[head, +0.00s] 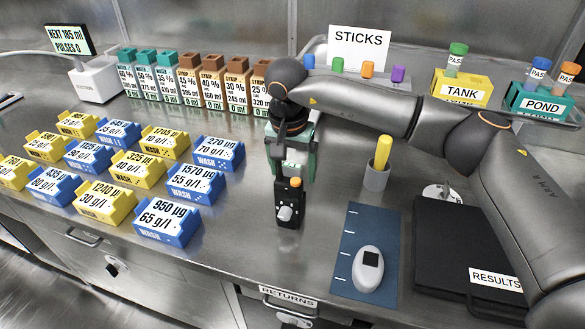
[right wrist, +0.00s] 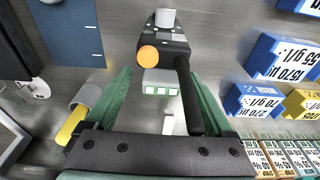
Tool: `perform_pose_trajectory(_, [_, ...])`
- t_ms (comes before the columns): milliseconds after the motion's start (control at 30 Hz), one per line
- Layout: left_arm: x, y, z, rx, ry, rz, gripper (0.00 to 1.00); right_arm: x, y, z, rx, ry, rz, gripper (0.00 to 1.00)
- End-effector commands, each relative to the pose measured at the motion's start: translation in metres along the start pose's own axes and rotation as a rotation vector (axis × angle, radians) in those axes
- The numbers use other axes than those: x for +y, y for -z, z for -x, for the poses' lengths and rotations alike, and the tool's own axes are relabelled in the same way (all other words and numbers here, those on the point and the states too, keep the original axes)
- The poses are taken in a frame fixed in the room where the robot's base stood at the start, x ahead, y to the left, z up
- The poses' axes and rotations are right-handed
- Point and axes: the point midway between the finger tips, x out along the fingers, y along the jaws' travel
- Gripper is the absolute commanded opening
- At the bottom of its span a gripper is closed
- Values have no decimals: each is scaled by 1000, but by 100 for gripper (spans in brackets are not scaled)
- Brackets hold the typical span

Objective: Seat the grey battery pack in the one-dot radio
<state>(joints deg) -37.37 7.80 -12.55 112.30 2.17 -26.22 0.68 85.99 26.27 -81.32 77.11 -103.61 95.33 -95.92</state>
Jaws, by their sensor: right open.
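A black radio-like device (head: 289,206) with an orange cap and a grey knob stands on the steel bench; it also shows in the right wrist view (right wrist: 171,48), with a dark rod at one side. I cannot make out a dot mark on it. My left gripper is out of view.
Blue and yellow labelled boxes (head: 166,222) fill the bench's left. A grey cup (head: 376,178) with a yellow stick, a blue mat (head: 362,225) and a black RESULTS case (head: 465,245) stand to the right. Labelled bottles (head: 212,90) line the back.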

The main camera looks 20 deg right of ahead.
Motion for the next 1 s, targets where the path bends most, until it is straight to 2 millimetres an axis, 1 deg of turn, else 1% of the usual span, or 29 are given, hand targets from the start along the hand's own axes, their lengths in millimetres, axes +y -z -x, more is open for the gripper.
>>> perform_pose_trajectory(33, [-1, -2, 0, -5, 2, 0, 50, -2, 2, 15, 7, 8, 0, 87])
perform_pose_trajectory(200, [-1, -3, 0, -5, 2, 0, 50, -2, 1, 56, 7, 8, 0, 87])
perform_pose_trajectory(400, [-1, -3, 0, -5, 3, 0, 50, -1, 1, 97, 6, 7, 0, 87])
perform_pose_trajectory(500, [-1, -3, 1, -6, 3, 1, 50, -1, 0, 110, 4, 6, 0, 87])
perform_pose_trajectory(667, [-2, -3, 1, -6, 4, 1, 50, 0, 0, 120, 3, 4, 0, 87])
perform_pose_trajectory(1000, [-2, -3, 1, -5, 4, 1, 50, 0, 0, 121, 3, 4, 0, 87])
